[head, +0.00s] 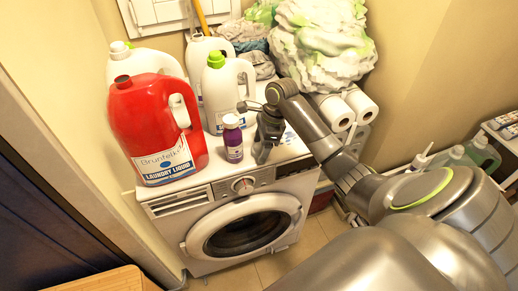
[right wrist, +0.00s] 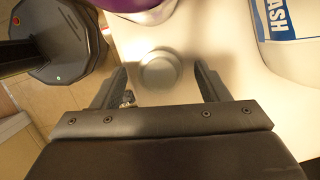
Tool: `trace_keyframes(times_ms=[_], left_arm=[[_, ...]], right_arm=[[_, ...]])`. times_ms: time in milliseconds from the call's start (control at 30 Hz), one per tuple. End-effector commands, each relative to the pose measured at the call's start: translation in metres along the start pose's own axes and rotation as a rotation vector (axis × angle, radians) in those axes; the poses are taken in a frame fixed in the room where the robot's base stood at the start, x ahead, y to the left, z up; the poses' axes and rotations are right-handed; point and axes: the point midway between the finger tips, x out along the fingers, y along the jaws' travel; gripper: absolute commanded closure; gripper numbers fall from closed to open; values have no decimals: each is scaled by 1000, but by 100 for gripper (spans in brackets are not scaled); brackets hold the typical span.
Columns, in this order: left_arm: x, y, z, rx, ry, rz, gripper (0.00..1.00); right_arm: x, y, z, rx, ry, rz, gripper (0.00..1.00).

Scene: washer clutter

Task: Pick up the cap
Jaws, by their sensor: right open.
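The cap (right wrist: 160,72) is a small round grey-white disc on the white washer top in the right wrist view. My right gripper (right wrist: 158,85) is open, with one finger on each side of the cap and a gap to both. I cannot tell whether the fingers are at the cap's height. In the head view the right gripper (head: 262,152) points down over the washer's front right part, and I cannot make out the cap there. My left gripper is not in view.
A purple bottle (head: 233,140) stands just left of the right gripper. A red laundry jug (head: 150,130) and a white jug with a green lid (head: 222,95) stand on the washer (head: 245,225). Paper rolls (head: 335,112) and a leafy bundle (head: 320,45) are behind.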

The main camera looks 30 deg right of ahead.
Motion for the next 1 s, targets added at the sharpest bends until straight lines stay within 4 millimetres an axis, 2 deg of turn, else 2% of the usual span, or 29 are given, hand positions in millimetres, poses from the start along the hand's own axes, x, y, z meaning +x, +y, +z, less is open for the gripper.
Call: trace_keyframes(times_ms=[233, 600, 867, 1000], left_arm=[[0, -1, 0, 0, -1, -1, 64], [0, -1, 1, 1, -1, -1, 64], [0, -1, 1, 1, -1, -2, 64], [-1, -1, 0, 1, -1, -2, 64]], right_arm=[[2, 0, 0, 0, 0, -1, 32], [2, 0, 0, 0, 0, -1, 79], [-1, -1, 1, 0, 0, -2, 79], [-19, -2, 6, -1, 0, -6, 79]])
